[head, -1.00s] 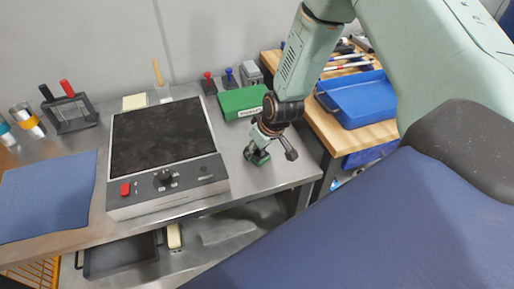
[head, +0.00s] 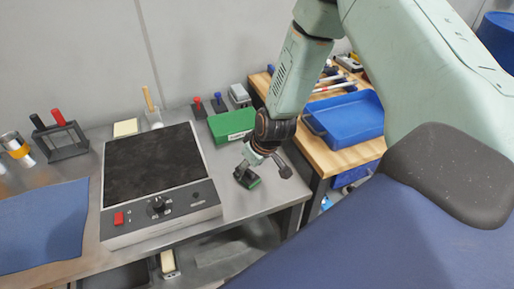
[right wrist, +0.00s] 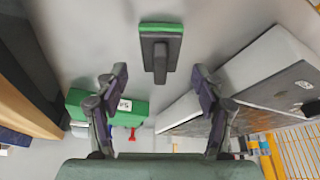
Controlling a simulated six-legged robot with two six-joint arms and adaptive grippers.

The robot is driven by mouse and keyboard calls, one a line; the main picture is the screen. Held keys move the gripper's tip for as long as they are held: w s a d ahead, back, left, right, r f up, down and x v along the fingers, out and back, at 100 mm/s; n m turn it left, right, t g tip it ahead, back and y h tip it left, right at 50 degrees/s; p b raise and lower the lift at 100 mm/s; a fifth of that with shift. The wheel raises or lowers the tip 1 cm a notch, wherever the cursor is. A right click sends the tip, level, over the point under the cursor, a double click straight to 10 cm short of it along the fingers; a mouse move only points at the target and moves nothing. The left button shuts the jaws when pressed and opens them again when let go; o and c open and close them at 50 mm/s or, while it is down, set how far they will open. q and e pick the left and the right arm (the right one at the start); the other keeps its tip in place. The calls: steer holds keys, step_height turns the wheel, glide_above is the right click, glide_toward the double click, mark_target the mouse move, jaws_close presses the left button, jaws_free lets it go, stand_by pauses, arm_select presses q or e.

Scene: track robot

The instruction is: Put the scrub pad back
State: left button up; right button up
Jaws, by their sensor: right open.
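The scrub pad (head: 247,178), a green pad with a dark handle, rests on the steel bench right of the griddle. In the right wrist view the scrub pad (right wrist: 160,50) is ahead, with its handle pointing back toward the gap between my fingers. My right gripper (head: 266,168) is just beside and above it. In its wrist view my right gripper (right wrist: 158,82) is open, with nothing clamped between its fingers. A green box (head: 231,124) with a white label stands behind the pad. My left gripper is not in view.
The black-topped griddle (head: 155,165) stands left of the pad. A blue mat (head: 40,225) lies further left. The blue tray (head: 352,120) sits on the wooden bench at right. Bare steel surrounds the pad; the bench's front edge is close.

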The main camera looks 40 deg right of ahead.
steer(key=p+v, duration=0.6)
steer(key=v, duration=0.3)
steer(key=s+a+f+g, duration=0.1)
steer(key=s+a+f, duration=0.1)
steer(key=s, duration=0.7)
steer(key=s+a+f+m+g, duration=0.1)
steer(key=s+a+f+g, duration=0.1)
steer(key=s, duration=0.7)
steer(key=s+a+f+m+g, duration=0.1)
steer(key=s+a+f, duration=0.3)
steer(key=s, duration=0.5)
steer(key=shift+a+f+g+h, duration=0.2)
steer(key=shift+a+g+h, duration=0.1)
steer(key=shift+a, duration=0.1)
steer(key=shift+s, duration=0.1)
